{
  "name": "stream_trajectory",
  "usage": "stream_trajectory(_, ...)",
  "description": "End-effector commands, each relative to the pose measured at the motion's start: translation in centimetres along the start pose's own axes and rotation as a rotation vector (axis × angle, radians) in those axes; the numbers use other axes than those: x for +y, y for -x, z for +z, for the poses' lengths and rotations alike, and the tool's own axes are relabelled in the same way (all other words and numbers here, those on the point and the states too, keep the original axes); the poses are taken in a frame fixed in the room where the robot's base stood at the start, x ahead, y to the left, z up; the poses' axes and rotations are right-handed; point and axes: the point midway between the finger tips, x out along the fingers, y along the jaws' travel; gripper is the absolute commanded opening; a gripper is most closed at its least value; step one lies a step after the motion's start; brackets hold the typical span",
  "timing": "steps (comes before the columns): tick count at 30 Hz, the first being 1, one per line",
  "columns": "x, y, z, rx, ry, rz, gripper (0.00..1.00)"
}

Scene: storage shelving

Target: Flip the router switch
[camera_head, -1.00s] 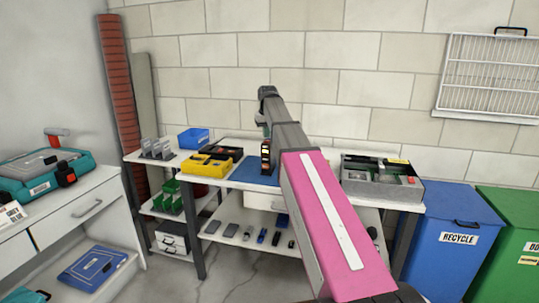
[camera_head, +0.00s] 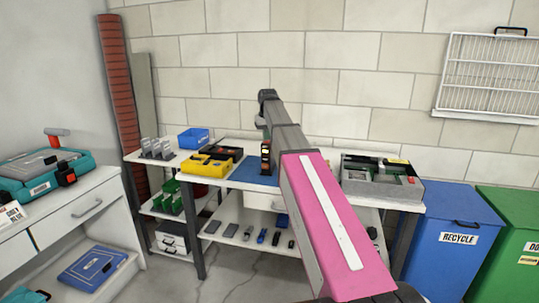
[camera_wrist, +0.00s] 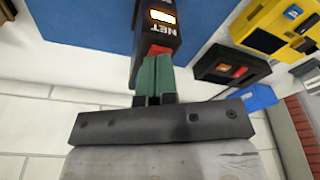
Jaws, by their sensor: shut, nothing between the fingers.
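The router is a dark upright box (camera_head: 266,158) on the blue mat (camera_head: 250,172) of the workbench in the head view. In the wrist view the router (camera_wrist: 165,35) shows a lit orange-white window, the letters NET and a red switch (camera_wrist: 159,50) on the edge nearest my gripper. My gripper (camera_wrist: 154,62) is shut and empty, its green fingertips at the red switch and seeming to touch it. The fingertips partly hide the switch, so its position cannot be told. In the head view my arm hides most of the gripper.
A yellow box (camera_head: 207,166) and a black-and-orange box (camera_head: 221,149) stand left of the router. A grey open case (camera_head: 382,180) is at the bench's right end. A blue bin (camera_head: 194,138) is at the back left. The lower shelf holds several small devices.

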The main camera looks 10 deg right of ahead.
Motion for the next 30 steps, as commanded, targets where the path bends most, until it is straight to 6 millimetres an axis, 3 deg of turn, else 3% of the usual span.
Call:
stream_trajectory(20,0.0,-0.7,0.1,0.0,0.0,0.0,0.0)
stream_trajectory(30,0.0,0.8,-0.2,0.001,0.0,0.0,0.0)
